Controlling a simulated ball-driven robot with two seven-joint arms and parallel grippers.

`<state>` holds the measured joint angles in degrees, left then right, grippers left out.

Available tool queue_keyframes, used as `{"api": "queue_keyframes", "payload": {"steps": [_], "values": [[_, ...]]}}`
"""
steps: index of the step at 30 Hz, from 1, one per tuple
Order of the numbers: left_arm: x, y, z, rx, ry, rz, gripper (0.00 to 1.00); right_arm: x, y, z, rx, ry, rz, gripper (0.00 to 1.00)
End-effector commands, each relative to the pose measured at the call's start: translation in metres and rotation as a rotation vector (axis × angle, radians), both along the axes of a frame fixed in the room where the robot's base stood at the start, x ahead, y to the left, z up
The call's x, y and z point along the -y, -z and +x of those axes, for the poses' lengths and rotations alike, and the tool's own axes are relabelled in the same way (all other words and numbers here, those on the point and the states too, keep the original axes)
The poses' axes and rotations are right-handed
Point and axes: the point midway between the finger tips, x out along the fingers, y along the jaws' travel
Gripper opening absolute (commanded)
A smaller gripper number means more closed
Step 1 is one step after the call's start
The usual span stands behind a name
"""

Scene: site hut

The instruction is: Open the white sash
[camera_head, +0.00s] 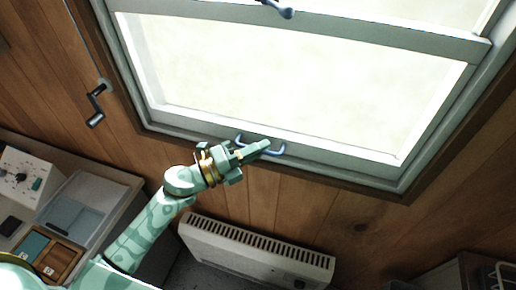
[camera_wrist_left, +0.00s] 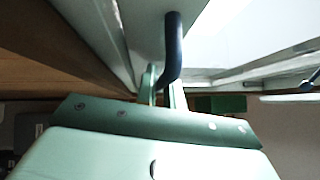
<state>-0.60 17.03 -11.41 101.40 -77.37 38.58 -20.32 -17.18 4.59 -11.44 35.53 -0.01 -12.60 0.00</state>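The white sash (camera_head: 300,157) is a large framed pane, its bottom rail sitting low in the window frame. A blue-grey bow handle (camera_head: 277,150) is fixed to that rail. My left gripper (camera_head: 262,146) reaches it from the lower left, fingertips at the handle. In the left wrist view the dark handle (camera_wrist_left: 173,45) runs down between the two narrow fingers (camera_wrist_left: 163,88), which sit close against it on both sides. The fingers hide part of the handle. My right gripper is in neither view.
A crank-like dark handle (camera_head: 97,105) is on the wooden wall left of the window. A white vented heater (camera_head: 255,250) stands below. A bench with a dial box (camera_head: 25,178) and trays is at the left. Another blue-grey handle (camera_head: 284,11) shows at the top.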

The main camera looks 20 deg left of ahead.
Motion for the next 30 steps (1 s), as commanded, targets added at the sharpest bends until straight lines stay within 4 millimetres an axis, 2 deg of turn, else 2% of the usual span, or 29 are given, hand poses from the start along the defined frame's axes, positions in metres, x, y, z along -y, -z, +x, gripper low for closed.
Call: {"api": "queue_keyframes", "payload": {"steps": [5,8,11,21,27,30], "values": [[0.0,-0.005,0.0,0.0,0.0,0.001,0.0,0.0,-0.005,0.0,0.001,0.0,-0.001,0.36],[0.0,-0.019,0.0,0.001,0.0,0.001,0.0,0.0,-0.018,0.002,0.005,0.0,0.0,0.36],[-0.001,-0.042,0.0,0.004,0.0,0.002,0.0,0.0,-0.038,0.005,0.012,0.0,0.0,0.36],[-0.001,-0.141,0.0,0.004,0.0,0.001,0.0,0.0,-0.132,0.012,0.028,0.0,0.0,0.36],[-0.001,-0.185,0.0,0.001,0.0,0.001,0.0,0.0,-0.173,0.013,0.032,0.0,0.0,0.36],[-0.001,-0.2,0.0,0.001,-0.001,0.001,0.0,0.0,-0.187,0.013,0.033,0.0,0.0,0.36]]}}
